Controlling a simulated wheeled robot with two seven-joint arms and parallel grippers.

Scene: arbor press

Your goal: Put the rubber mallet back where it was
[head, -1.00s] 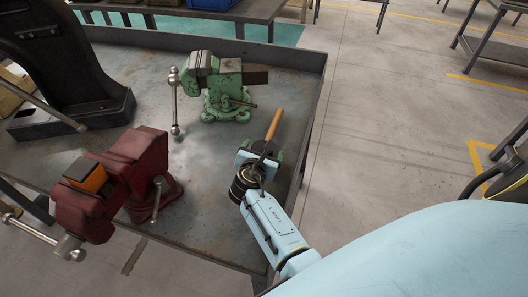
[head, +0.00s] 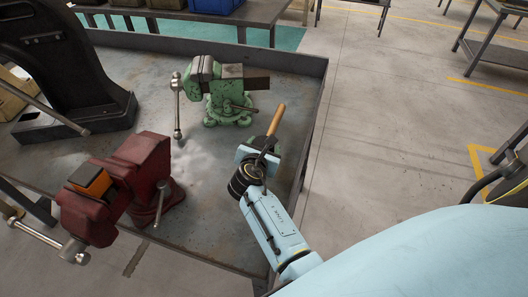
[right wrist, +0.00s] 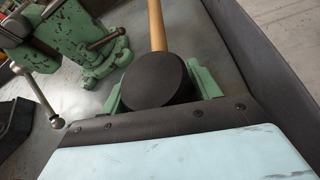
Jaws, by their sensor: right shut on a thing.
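The rubber mallet has a round black head (right wrist: 154,80) and a wooden handle (head: 276,119). My right gripper (head: 262,147) is over the right side of the workbench, near its edge. In the right wrist view its green fingers (right wrist: 160,88) are shut on the mallet's head, one on each side. The handle points away from the gripper, toward the back edge of the bench. Whether the mallet touches the bench top is hard to tell. My left gripper is not in view.
A green vise (head: 226,92) stands just left of the mallet and a red vise (head: 130,180) stands at the front left. A black press (head: 62,65) is at the back left. The bench's raised rim (head: 312,125) runs close on the right. The bench middle is clear.

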